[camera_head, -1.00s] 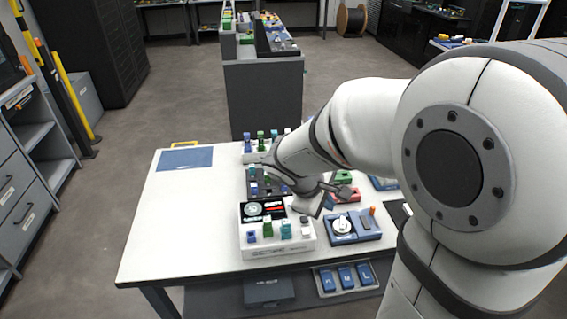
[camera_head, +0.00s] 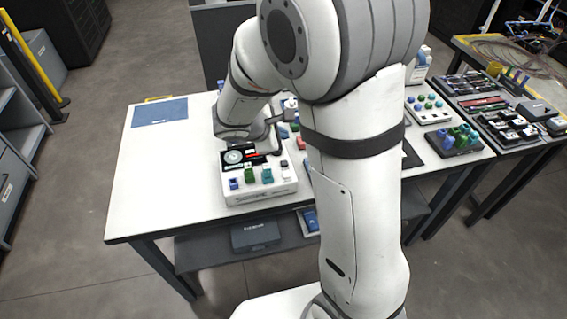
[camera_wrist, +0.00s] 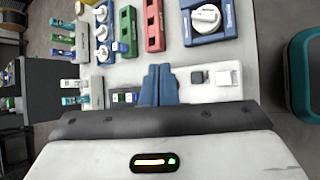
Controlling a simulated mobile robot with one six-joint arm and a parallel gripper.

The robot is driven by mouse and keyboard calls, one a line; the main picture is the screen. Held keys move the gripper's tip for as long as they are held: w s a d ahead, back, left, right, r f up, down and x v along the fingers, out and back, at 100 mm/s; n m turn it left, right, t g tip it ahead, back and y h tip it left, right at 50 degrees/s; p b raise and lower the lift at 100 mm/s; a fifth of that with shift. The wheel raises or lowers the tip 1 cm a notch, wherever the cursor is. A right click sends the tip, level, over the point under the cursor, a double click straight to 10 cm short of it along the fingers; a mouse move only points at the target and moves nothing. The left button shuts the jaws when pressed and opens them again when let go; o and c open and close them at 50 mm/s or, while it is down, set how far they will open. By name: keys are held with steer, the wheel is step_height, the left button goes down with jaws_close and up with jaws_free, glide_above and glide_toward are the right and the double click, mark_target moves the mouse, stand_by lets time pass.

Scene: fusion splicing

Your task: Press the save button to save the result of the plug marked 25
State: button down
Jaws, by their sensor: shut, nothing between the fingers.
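The white scope device (camera_head: 262,191) stands on the table, with a dark lit screen (camera_head: 235,157). A blue plug (camera_head: 233,184), a green plug (camera_head: 250,175) and a teal plug (camera_head: 267,176) sit along its front; the number 25 cannot be read on any. Part of the white device (camera_wrist: 228,94) shows in the wrist view, with a dark grey square button (camera_wrist: 197,77) and a white square button (camera_wrist: 223,77); no save label is legible. My gripper (camera_wrist: 158,72) is shut and empty, its blue-grey fingertips left of the two buttons. My arm hides the fingertips in the head view.
A blue box with a white dial (camera_wrist: 206,18), a red block (camera_wrist: 154,25) and a green block (camera_wrist: 127,30) lie beyond the fingers. A blue mat (camera_head: 160,112) lies on clear white table (camera_head: 150,190) at left. A side bench (camera_head: 470,75) holds trays.

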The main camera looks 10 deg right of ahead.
mark_target(286, 163)
step_height(286, 163, down, 8)
steer(key=b, duration=0.6)
steer(key=shift+f, duration=0.15)
stand_by(1.6)
steer(key=shift+f+b, duration=0.25)
steer(key=shift+b, duration=0.25)
steer(key=shift+s+f+b, duration=0.4)
steer(key=shift+f+b, duration=0.4)
steer(key=shift+f, duration=0.05)
stand_by(1.0)
steer(key=shift+w+r+p, duration=0.5)
steer(key=shift+r+p, duration=0.1)
steer(key=shift+r, duration=0.35)
